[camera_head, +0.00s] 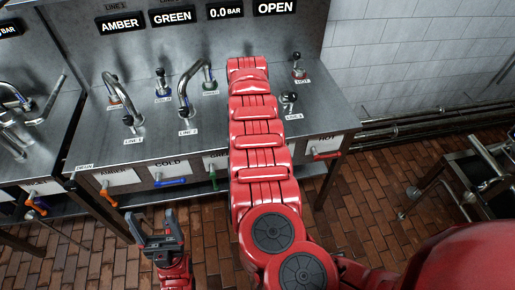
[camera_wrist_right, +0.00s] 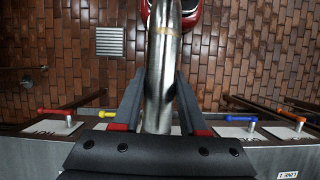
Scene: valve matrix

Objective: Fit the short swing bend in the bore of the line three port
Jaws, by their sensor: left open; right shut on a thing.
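A bright steel tube (camera_wrist_right: 162,70), which looks like the short swing bend, stands between my right gripper's fingers (camera_wrist_right: 160,100) in the right wrist view. My right gripper is shut on it. In the head view my red right arm reaches over the bench and hides that gripper and the tube. The line three port is not visible; the arm covers the bench between the LINE 2 label (camera_head: 188,131) and a label that looks like LINE 4 (camera_head: 294,116). My left gripper (camera_head: 158,232) is open and empty, low in front of the bench.
Two curved steel bends stand on the steel bench (camera_head: 140,157), one near LINE 1 (camera_head: 113,87) and one near LINE 2 (camera_head: 193,70). Black-knobbed valves stand at the back, including HOT (camera_head: 298,66). Coloured handles line the front, including blue (camera_head: 171,182). A dark cart (camera_head: 484,172) stands right.

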